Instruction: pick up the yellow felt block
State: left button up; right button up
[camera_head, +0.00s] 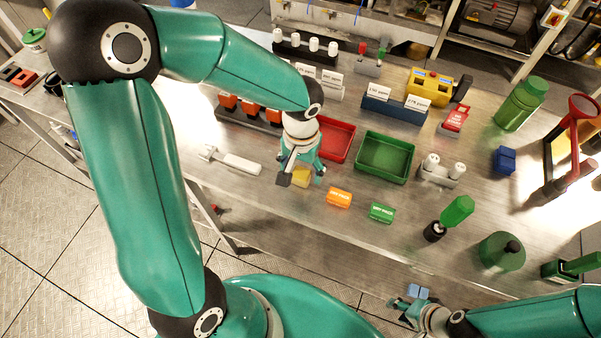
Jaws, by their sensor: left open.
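The yellow felt block (301,178) lies on the metal table near its front edge, partly covered by my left gripper. My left gripper (300,181) points down over the block with its fingers open, one on each side of it. Whether the fingers touch the block cannot be seen. My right gripper (408,303) is low at the bottom right, in front of the table edge. A small light blue piece (418,291) shows at its fingers; I cannot tell whether it is held.
An orange block (339,198) and a green block (382,213) lie to the right of the yellow one. A red tray (336,139) and a green tray (385,157) stand behind. A grey caliper-like tool (231,159) lies to the left.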

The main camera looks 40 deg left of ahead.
aim_at(301, 173)
pick_arm(q)
jog(key=shift+f, duration=0.85)
jog(key=c, duration=1.1)
jog(key=shift+r, duration=0.2)
notch_tip(301, 173, up, 20)
jog(key=shift+f, duration=0.15)
